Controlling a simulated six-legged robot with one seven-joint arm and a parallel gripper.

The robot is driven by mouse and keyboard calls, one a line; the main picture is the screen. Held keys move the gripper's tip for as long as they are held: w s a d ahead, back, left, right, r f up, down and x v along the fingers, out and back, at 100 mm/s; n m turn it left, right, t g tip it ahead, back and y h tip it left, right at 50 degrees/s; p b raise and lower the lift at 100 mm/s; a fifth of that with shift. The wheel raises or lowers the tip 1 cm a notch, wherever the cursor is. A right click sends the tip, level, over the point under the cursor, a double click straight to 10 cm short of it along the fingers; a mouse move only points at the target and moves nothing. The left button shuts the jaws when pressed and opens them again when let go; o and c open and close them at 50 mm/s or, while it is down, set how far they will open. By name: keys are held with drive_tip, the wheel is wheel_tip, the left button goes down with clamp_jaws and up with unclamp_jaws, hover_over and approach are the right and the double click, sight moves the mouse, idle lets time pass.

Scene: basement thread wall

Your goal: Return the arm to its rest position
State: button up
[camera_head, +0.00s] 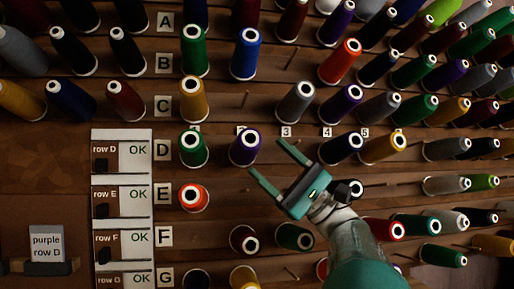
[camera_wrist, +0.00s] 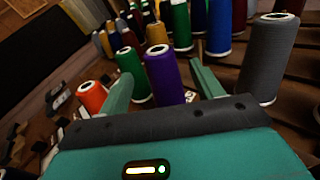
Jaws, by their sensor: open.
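My gripper (camera_head: 267,156) is open and stands in front of the thread wall, right of the purple spool in row D. Nothing shows held between its two teal fingers. My arm reaches up from the lower right of the head view. The purple spool (camera_head: 246,147) sits in row D beside a green spool (camera_head: 192,148). In the wrist view, the open gripper (camera_wrist: 161,72) has the purple spool (camera_wrist: 162,76) showing in its gap, beyond the fingers. I cannot tell how far the fingertips are from the wall.
Several spools on pegs cover the wall around my arm. A dark spool (camera_head: 349,189) is close to the gripper's right side. A grey spool (camera_wrist: 268,60) stands right in the wrist view. The row label panel (camera_head: 136,170) and a "purple row D" card (camera_head: 47,243) are at left.

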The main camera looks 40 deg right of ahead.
drive_tip(key=v, duration=0.7)
drive_tip(key=shift+s+f, duration=0.15)
